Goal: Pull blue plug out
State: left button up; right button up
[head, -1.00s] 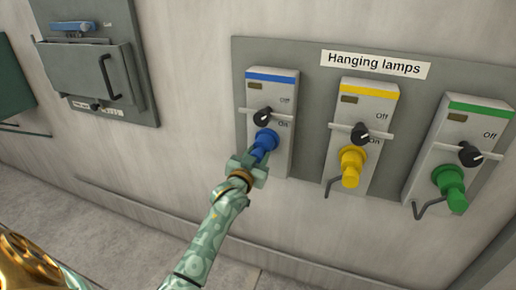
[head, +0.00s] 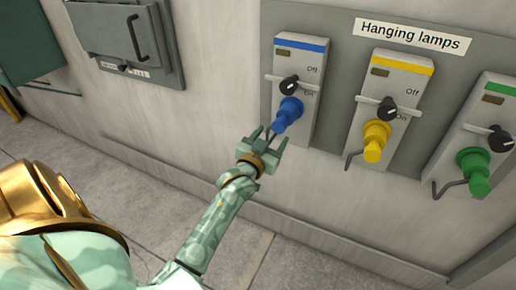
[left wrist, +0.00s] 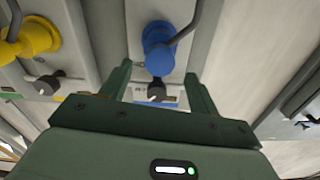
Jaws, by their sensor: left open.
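The blue plug (head: 287,114) sits in the blue-striped switch box (head: 309,98) on the wall panel, below a black knob (head: 289,86). My left gripper (head: 265,136) is open, just below and left of the plug, with nothing between its fingers. In the left wrist view the blue plug (left wrist: 159,48) appears beyond and between the two open fingers (left wrist: 160,88), apart from them. A dark cable hangs from the plug. My right gripper is not in view.
A yellow plug (head: 375,141) and a green plug (head: 473,171) sit in boxes to the right, each with a bent cable. The panel bears a "Hanging lamps" label (head: 413,35). A grey box (head: 124,40) hangs at the upper left. The wall below is clear.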

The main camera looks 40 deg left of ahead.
pick_arm(q)
jog(key=p+v, duration=0.1)
jog(key=v, duration=0.8)
jog(key=shift+w, duration=0.1)
jog(key=s+d+f+m+g+h, duration=0.1)
jog(key=s+d+f+g, duration=0.25)
jog(key=f, duration=0.75)
jog(key=s+d+f+g+h, duration=0.15)
jog(key=s+f, duration=0.25)
jog(key=f, duration=0.7)
jog(key=s+d+f+m+g+h, duration=0.1)
jog(key=s+d+f+g, duration=0.25)
jog(key=f, duration=0.75)
jog(key=s+f+m+g, duration=0.1)
jog(key=s+f, duration=0.4)
jog(key=s, duration=0.6)
jog(key=s+f+g, duration=0.4)
jog(key=s+f, duration=0.1)
jog(key=s, duration=0.6)
jog(key=s+f+m+g, duration=0.1)
jog(key=s+f+g, duration=0.2)
jog(key=s, duration=0.8)
notch_tip(320, 180, down, 2)
jog(key=shift+d+f+m, duration=0.1)
jog(key=shift+d+m, duration=0.1)
jog(key=shift+m, duration=0.1)
